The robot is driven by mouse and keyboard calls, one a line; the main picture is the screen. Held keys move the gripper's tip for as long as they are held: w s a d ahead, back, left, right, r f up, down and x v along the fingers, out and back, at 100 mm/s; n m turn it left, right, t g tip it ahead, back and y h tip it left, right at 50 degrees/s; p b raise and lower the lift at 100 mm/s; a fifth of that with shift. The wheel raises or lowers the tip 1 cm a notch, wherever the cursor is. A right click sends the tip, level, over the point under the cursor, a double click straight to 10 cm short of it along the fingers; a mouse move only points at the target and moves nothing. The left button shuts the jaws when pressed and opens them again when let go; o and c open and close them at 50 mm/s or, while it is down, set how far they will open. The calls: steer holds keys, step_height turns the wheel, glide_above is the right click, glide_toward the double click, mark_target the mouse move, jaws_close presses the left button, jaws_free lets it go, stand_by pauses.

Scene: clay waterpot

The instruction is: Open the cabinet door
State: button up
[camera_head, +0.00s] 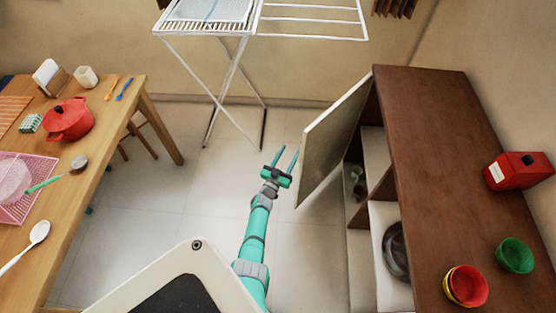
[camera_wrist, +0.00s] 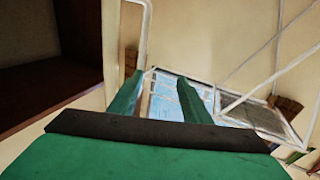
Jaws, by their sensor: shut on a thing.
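The cabinet (camera_head: 430,130) is brown and stands at the right in the head view. Its pale door (camera_head: 334,140) is swung out to the left, so the shelves show. My gripper (camera_head: 284,158) is at the left side of the door, close to its outer edge. It is shut on part of the door, though the contact itself is hard to make out. In the wrist view, the two green fingers (camera_wrist: 162,92) stand a little apart. A dark cabinet interior (camera_wrist: 40,80) shows left of them, and a white bar passes by the left finger.
A white drying rack (camera_head: 225,85) stands behind my gripper. A wooden table (camera_head: 110,150) with a red pot (camera_head: 68,120) is at the left. A red box (camera_head: 518,170) and bowls (camera_head: 515,254) sit on the cabinet top.

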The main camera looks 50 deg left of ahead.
steer(key=shift+s+a, duration=0.25)
steer(key=shift+s, duration=0.45)
steer(key=shift+c, duration=1.3)
steer(key=shift+s+r, duration=0.2)
steer(key=shift+s, duration=1.95)
steer(key=shift+s, duration=0.1)
steer(key=v, duration=1)
steer(key=shift+s, duration=0.3)
steer(key=shift+d, duration=0.1)
steer(key=shift+c, duration=0.4)
